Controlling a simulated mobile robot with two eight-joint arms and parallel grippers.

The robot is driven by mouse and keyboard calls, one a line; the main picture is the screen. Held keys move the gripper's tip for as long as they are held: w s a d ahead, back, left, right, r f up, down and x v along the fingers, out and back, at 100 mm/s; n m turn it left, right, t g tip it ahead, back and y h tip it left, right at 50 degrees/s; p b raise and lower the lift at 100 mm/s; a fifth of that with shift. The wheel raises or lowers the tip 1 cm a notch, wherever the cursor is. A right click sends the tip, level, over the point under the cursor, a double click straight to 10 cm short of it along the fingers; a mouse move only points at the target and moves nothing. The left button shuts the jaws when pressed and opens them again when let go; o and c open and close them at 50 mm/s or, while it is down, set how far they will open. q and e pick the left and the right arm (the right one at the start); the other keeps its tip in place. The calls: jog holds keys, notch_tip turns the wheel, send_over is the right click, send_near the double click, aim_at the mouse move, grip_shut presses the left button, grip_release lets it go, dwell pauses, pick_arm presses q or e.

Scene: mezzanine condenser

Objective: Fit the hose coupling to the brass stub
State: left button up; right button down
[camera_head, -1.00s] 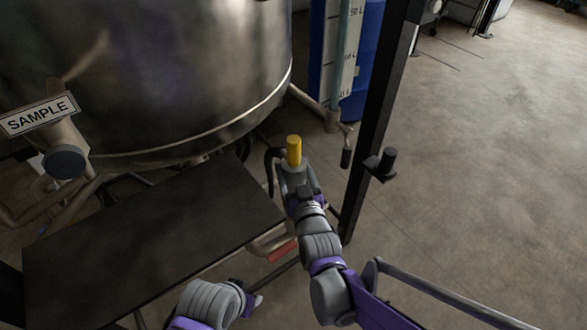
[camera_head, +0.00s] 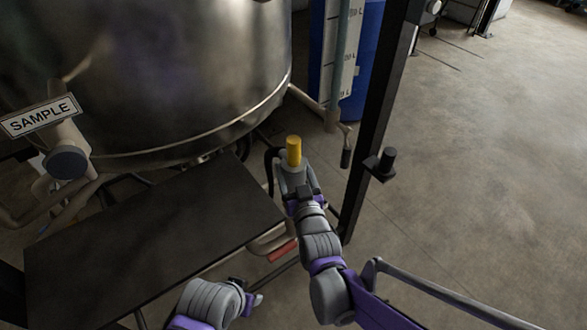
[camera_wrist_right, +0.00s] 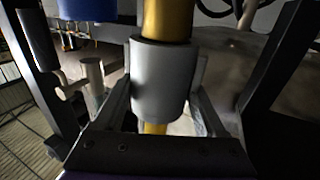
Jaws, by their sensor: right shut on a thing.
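The hose coupling is a grey sleeve (camera_head: 293,180), upright between the fingers of my right gripper (camera_head: 297,188). The brass stub (camera_head: 294,150) is a yellow cylinder rising from the coupling's top. In the right wrist view the grey coupling (camera_wrist_right: 163,85) sits between both fingers of the right gripper (camera_wrist_right: 165,100), with the brass stub (camera_wrist_right: 167,20) above, in line and meeting its rim. A little brass colour also shows below the sleeve. How far the stub goes inside is hidden. My left gripper (camera_head: 254,300) is low in the head view, away from the coupling; its jaws are unclear.
A big steel tank (camera_head: 150,80) stands behind left, above a dark flat plate (camera_head: 140,240). A black post (camera_head: 373,130) rises close right of the coupling. A red-handled pipe (camera_head: 283,251) is below left. Open floor (camera_head: 480,200) lies to the right.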

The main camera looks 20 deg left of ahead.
jog(key=shift+f+b, duration=1.55)
jog(key=shift+f, duration=0.7)
jog(key=shift+f+b, duration=0.7)
jog(key=shift+f, duration=0.3)
grip_release()
jog(key=p+v, duration=0.2)
jog(key=v, duration=0.9)
